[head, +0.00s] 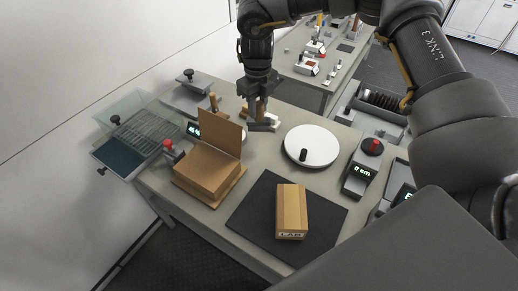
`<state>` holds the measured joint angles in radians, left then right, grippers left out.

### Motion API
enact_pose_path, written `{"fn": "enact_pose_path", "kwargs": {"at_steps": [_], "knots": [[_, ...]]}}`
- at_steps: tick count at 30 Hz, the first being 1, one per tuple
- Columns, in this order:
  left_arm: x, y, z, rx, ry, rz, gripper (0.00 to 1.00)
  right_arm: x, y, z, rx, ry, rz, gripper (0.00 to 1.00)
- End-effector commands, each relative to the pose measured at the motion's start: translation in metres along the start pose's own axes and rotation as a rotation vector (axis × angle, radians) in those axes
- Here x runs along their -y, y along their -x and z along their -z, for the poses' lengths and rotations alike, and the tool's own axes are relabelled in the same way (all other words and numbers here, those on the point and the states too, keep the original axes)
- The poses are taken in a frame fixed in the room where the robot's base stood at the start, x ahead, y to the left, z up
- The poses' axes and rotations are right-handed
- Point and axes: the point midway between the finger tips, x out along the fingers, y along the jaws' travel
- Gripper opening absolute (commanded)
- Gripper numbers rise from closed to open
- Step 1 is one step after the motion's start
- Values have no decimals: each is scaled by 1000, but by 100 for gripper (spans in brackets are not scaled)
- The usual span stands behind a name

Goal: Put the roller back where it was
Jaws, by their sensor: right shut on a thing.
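My right gripper (258,104) reaches down from the top of the head view over the back of the table. It is shut on the roller (262,125), whose tan handle shows between the fingers. The roller's lower end is low over the tabletop, behind the open cardboard box. I cannot tell whether it touches the table or the small white item (272,117) beside it. My left gripper is not in view.
The open cardboard box (208,170) stands left of centre. A closed box marked LAB (291,211) lies on a dark mat (253,212). A round white turntable (322,145) and a red-knobbed device (362,170) stand right. A wire rack (145,138) is left.

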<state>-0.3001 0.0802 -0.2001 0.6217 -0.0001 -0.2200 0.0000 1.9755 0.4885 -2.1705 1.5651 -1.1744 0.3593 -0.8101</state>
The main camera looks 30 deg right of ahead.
Motion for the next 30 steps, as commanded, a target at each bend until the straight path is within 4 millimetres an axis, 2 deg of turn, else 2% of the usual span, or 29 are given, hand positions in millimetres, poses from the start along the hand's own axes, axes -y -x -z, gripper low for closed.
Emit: {"fn": "enact_pose_path", "kwargs": {"at_steps": [3, 8, 11, 18, 26, 30], "knots": [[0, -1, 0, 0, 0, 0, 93, 6, 3, -6, 2, -109, 0, 7], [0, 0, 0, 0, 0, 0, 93, 8, 2, -7, 0, -144, 0, 7], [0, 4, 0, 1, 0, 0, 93, 8, -8, -7, -4, -142, 0, 7], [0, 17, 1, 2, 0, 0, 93, 8, -49, -6, -3, -140, 1, 7], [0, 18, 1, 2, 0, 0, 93, 7, -61, -7, 0, -139, 0, 7], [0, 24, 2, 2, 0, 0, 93, 8, -74, -6, -2, -139, 1, 7]]}}
